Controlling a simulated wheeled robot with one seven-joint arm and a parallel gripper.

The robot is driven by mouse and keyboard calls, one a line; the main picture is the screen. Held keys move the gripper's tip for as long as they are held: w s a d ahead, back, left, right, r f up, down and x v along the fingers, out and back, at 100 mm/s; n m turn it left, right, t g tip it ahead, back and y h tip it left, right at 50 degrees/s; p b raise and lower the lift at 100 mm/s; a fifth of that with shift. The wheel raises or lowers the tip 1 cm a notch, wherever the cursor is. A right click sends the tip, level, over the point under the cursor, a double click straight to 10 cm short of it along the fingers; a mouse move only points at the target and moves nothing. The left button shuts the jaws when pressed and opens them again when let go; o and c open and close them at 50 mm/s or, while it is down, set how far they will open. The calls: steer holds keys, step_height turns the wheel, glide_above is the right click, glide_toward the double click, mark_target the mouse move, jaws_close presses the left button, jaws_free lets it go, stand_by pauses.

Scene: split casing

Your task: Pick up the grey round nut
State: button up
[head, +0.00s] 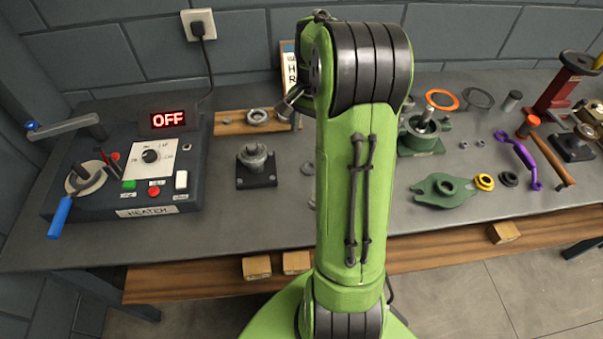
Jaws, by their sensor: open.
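A grey ring-shaped part (257,116), which looks like the round nut, lies on a wooden board at the back of the bench, left of my arm. A smaller flat grey ring (307,168) lies on the bench top beside my arm. Two small grey nuts lie to the right; one of them is a small nut (463,145) near the green housing. My gripper (287,107) shows only in part, at the left edge of my green arm, just right of the ring-shaped part. It is open. My arm hides most of it, and contact cannot be judged.
A heater box (122,190) reading OFF stands at the left. A dark block with a grey fitting (255,165) stands before the wooden board (228,127).

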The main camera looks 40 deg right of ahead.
mark_target(310, 170)
step_height(310, 170, down, 13)
steer(key=b, duration=0.3)
steer(key=shift+r, duration=0.1)
steer(key=c, duration=1.2)
